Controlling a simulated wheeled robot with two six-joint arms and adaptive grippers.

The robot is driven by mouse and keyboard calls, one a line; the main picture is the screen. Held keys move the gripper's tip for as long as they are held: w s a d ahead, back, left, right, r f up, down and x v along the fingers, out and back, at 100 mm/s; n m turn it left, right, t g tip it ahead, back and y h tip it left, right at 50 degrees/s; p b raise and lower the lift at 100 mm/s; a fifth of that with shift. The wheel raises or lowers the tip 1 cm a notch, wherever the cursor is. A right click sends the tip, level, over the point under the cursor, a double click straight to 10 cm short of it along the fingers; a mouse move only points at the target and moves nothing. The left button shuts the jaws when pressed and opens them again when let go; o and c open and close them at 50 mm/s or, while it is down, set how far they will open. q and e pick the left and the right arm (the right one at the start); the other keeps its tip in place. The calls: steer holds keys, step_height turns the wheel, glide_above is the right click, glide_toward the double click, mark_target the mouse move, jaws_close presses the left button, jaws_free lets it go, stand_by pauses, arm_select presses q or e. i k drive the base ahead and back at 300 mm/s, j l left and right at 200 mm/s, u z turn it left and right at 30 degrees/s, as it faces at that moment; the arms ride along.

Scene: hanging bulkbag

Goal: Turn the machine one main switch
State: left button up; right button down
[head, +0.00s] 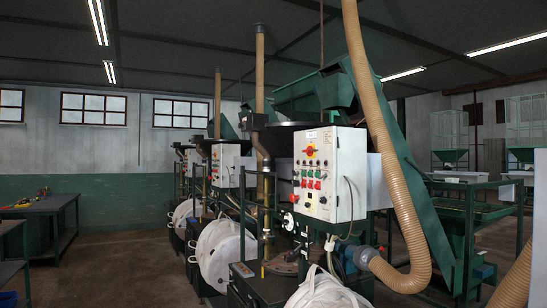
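The nearest machine's white control box (329,174) hangs right of the middle in the head view. Near its top is a red rotary main switch (310,150) on a yellow plate. Rows of red, green and other small buttons (309,181) sit below it. The angle of the switch knob is too small to tell. Neither of my grippers shows in this view.
A beige ribbed hose (395,180) hangs just right of the box. White bulk bags (222,255) stand by the machines. Other machines with similar boxes (225,165) recede behind. A workbench (48,205) stands at the left, with open floor between.

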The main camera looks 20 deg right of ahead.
mark_target(307, 151)
steer(key=i+j+z, duration=0.2)
steer(key=i, duration=0.4)
steer(key=i+j+z, duration=0.15)
steer(key=i, duration=0.5)
